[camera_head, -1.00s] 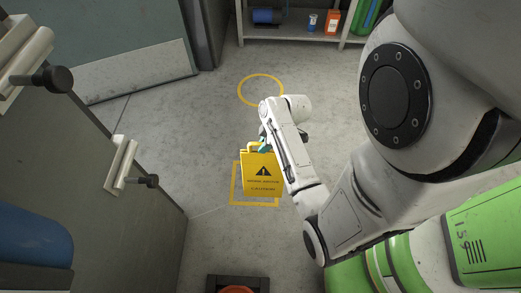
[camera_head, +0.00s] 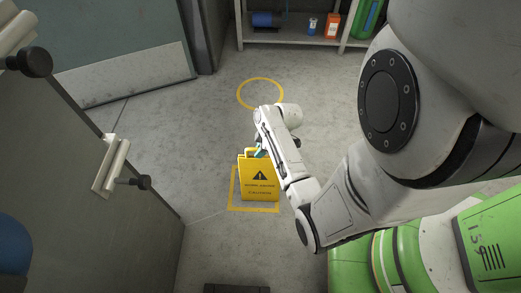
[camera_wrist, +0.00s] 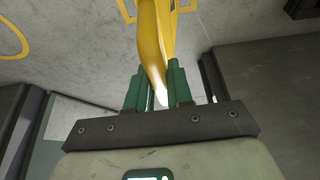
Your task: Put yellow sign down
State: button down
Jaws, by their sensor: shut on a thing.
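The yellow caution sign (camera_head: 259,180) is upright, with its black warning triangle facing me. In the head view it appears over the yellow square outline (camera_head: 233,207) on the floor; I cannot tell if its bottom edge touches the floor. My gripper (camera_head: 260,153) is at the sign's top, partly hidden by my arm. In the wrist view the green fingers of my gripper (camera_wrist: 158,88) are shut on the yellow sign (camera_wrist: 152,45), one on each side of its handle.
A yellow circle outline (camera_head: 260,79) lies on the floor beyond the square. A shelf (camera_head: 290,41) with a blue reel and bottles stands at the back. A grey cabinet (camera_head: 100,185) with white brackets is on the left. The floor between is clear.

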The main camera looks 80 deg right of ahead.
jog(key=c, duration=1)
grip_release()
jog(key=p+v, duration=0.5)
jog(key=v, duration=0.7)
jog(key=w+a+r+g, duration=0.2)
jog(key=w+a, duration=0.5)
jog(key=a, duration=0.6)
jog(key=shift+m+g+h, duration=0.3)
jog(key=shift+m+g, duration=0.4)
jog(key=shift+g, duration=0.1)
jog(key=a+r, duration=0.1)
jog(key=a, duration=0.3)
jog(key=a+r, duration=0.2)
jog(key=a, duration=0.2)
jog(key=a+r, duration=0.2)
jog(key=a, duration=0.2)
jog(key=shift+a, duration=0.35)
